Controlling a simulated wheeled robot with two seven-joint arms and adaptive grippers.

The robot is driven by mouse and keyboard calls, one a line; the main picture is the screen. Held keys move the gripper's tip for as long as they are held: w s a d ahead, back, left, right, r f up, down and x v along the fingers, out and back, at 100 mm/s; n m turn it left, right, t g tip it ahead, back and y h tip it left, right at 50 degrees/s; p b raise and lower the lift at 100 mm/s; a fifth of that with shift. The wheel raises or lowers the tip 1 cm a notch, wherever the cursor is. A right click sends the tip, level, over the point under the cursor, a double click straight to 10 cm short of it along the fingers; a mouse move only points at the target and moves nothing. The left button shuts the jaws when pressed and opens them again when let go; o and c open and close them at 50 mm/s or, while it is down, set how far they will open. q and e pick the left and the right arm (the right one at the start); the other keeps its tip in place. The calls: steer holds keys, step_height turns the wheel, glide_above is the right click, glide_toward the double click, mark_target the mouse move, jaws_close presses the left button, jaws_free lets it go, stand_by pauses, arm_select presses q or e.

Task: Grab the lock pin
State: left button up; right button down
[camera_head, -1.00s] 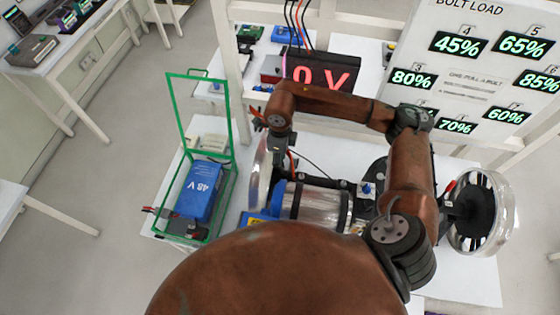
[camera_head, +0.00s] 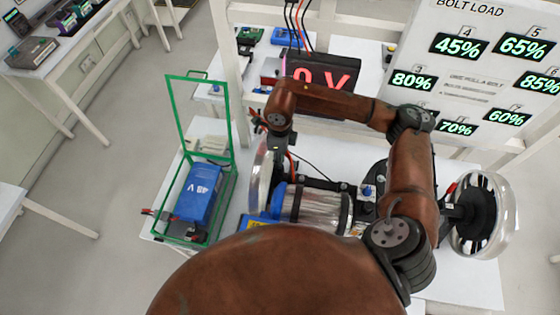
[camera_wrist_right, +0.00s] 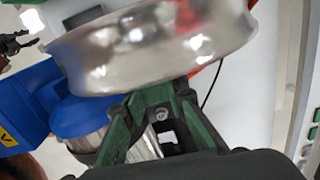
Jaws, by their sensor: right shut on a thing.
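In the right wrist view, my right gripper (camera_wrist_right: 157,113) has its dark green fingers shut on a small grey metal piece, the lock pin (camera_wrist_right: 162,114), just below the rim of a shiny wheel (camera_wrist_right: 150,50). The fingers hide most of the pin. In the head view my right arm reaches across the chassis, and its wrist is by the left wheel (camera_head: 263,175); the fingertips are hidden there. A dark claw at the upper left of the right wrist view looks like my left gripper (camera_wrist_right: 20,45); it is too small to tell its opening.
A silver motor cylinder (camera_head: 318,208) lies between the left wheel and the right wheel (camera_head: 482,215). A green frame (camera_head: 177,120) holds a blue battery (camera_head: 199,193) at left. A red-digit display (camera_head: 325,72) and a bolt load board (camera_head: 465,85) stand behind.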

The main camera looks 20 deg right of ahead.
steer(key=s+a+r+b, duration=0.1)
steer(key=s+a+r, duration=0.1)
steer(key=s+r, duration=0.4)
steer(key=s+a+r+b, duration=0.2)
steer(key=s+r, duration=0.4)
steer(key=s, duration=0.1)
steer(key=shift+s+a, duration=0.2)
steer(key=shift+a, duration=0.15)
steer(key=c, duration=0.6)
jaws_free()
steer(key=shift+f, duration=0.1)
steer(key=shift+o, duration=0.2)
